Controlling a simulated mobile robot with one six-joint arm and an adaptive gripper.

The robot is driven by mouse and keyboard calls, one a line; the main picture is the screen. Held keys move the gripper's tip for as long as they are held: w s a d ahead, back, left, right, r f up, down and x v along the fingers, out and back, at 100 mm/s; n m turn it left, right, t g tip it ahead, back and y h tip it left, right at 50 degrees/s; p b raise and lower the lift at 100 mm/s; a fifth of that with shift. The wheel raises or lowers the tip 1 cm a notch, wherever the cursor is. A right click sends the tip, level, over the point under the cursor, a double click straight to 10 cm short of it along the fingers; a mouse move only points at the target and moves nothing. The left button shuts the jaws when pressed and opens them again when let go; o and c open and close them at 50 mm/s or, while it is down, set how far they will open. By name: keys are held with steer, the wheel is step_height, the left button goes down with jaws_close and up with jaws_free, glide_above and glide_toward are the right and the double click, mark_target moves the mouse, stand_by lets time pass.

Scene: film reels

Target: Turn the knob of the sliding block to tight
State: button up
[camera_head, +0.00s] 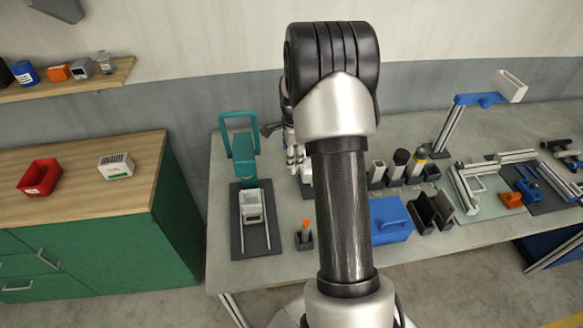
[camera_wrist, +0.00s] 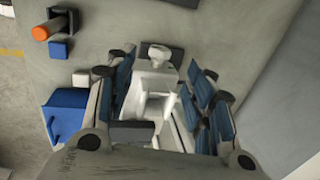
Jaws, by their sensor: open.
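A white block with a rounded white knob (camera_wrist: 155,52) on its upper end shows in the middle of the wrist view; it seems to be the sliding block (camera_wrist: 148,80). Pale rails or edges run down from it. My gripper (camera_wrist: 163,66) is open, with one blue-padded finger on each side of the block and knob. I cannot tell whether a finger touches either. No tight or loose marking can be read. In the head view my arm hides most of this spot; only some white parts show left of the arm.
A blue box (camera_head: 390,220) and an orange-topped piece (camera_head: 305,235) stand near the front edge. Left is a teal press (camera_head: 243,148) by a dark plate with rails (camera_head: 240,238). Dark holders (camera_head: 397,165) stand right of my arm. A wooden-topped cabinet (camera_head: 85,165) is far left.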

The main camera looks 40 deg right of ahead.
mark_target(293, 169)
steer(key=f, duration=0.3)
steer(key=w+f, duration=0.1)
steer(key=f, duration=0.2)
steer(key=d+f, duration=0.1)
steer(key=f, duration=0.1)
steer(key=shift+w+f, duration=0.25)
steer(key=shift+f, duration=0.15)
steer(key=shift+c, duration=0.4)
steer(key=shift+b, duration=0.35)
steer(key=c, duration=1)
